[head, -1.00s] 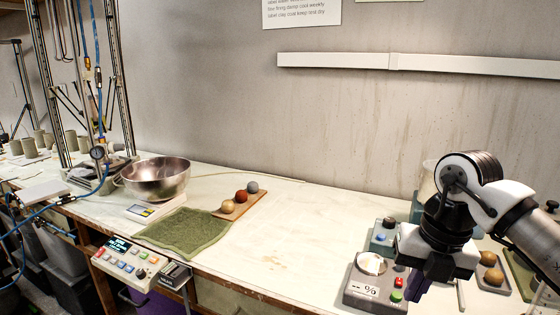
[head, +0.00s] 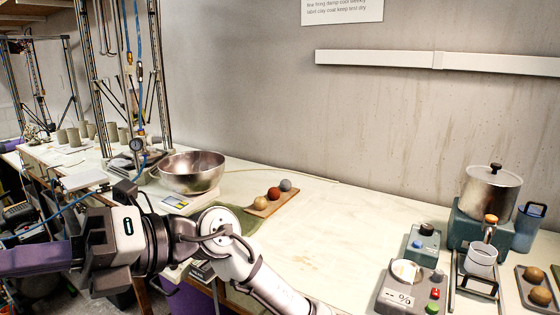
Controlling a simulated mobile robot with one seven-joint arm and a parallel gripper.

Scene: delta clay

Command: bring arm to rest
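My arm rises from the bottom middle of the head view and bends left at a white and black joint. My gripper (head: 92,254) is at its left end, in front of the workbench (head: 330,235) and its left part. The white housing and dark parts of the gripper show, but I cannot make out its fingertips or whether they are apart. No held object can be made out. The arm covers most of the green cloth (head: 246,222) and nearly all of the control panel near the bench's front edge.
A steel bowl (head: 192,176) stands on a scale (head: 190,203), close behind the arm. Three balls lie on a wooden board (head: 272,203). At right are a meter box (head: 398,300), a lidded pot (head: 490,190) and a white cup (head: 481,262). The middle bench is clear.

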